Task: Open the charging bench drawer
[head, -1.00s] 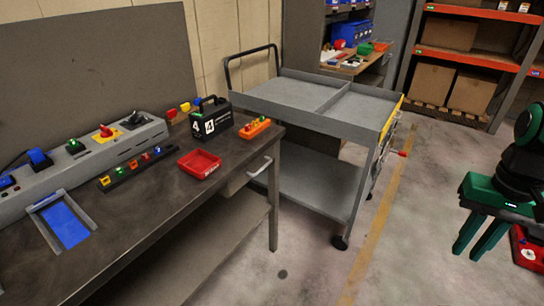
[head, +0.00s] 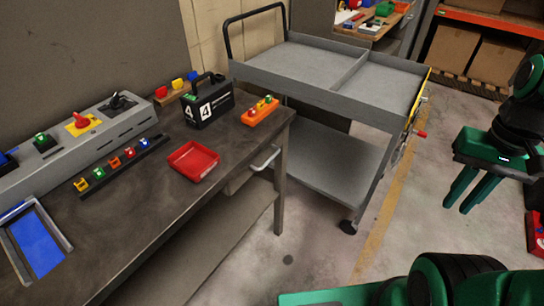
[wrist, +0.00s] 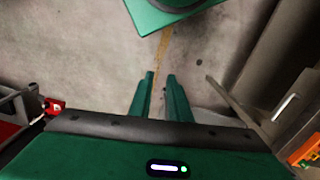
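The charging bench (head: 120,215) fills the left of the head view. Its drawer (head: 238,182) sits under the tabletop near the right end and looks shut. A pale bar handle (head: 265,159) stands out from the drawer front. In the wrist view the handle (wrist: 284,107) shows at the right, apart from my fingers. My gripper (head: 465,194) is at the right of the head view, well away from the bench, fingers pointing down. Its two green fingers (wrist: 160,98) are parted with nothing between them.
A grey cart (head: 330,85) stands right of the bench, behind the handle. A red tray (head: 193,160), a black battery case (head: 208,103) and an orange block (head: 259,111) lie on the bench. Bare floor (head: 310,255) lies between my gripper and the bench.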

